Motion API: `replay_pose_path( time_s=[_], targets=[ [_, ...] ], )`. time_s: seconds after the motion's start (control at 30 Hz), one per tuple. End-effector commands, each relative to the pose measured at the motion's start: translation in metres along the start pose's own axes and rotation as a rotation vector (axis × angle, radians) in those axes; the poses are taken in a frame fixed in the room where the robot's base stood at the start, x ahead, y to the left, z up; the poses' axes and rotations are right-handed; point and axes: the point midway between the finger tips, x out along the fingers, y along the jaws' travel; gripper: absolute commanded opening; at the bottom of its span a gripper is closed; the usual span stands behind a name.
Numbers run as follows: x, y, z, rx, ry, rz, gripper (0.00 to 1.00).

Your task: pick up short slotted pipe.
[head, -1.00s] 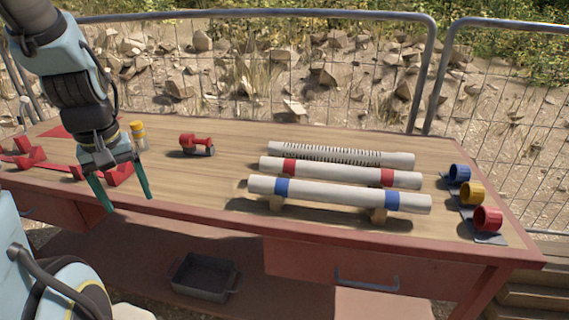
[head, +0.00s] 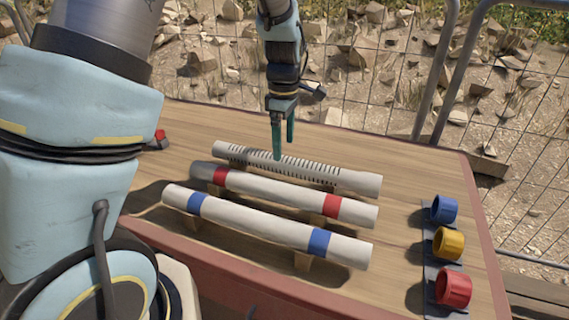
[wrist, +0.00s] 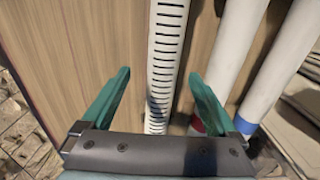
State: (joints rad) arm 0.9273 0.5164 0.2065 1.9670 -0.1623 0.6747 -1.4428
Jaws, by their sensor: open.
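The short slotted pipe (head: 296,168) is white with a row of dark slots. It is the rearmost of three pipes lying side by side on the table. My gripper (head: 282,151) points down at the slotted pipe's slotted stretch, close above it. In the wrist view the slotted pipe (wrist: 166,62) runs between the two teal fingers of my open gripper (wrist: 163,85), with space on both sides. The fingers hold nothing. I cannot tell how far the fingertips are above the pipe.
A red-banded pipe (head: 275,191) lies just in front, and a blue-banded pipe (head: 260,222) is nearest. Blue (head: 444,209), yellow (head: 448,243) and red (head: 453,288) rings stand at the right on a dark strip. A mesh fence (head: 380,90) runs behind the table.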

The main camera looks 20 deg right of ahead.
Motion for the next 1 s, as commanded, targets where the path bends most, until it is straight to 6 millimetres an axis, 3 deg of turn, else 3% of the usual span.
replay_pose_path(
  time_s=[0.27, 0.53, 0.83, 1.0],
  targets=[
    [0.021, -0.002, 0.002, 0.002, 0.0, -0.003, 0.94],
    [0.058, -0.005, 0.006, 0.001, 0.0, -0.002, 0.94],
    [0.064, -0.005, 0.007, 0.002, 0.0, 0.001, 0.94],
    [0.064, -0.005, 0.007, 0.002, 0.0, 0.001, 0.76]
  ],
)
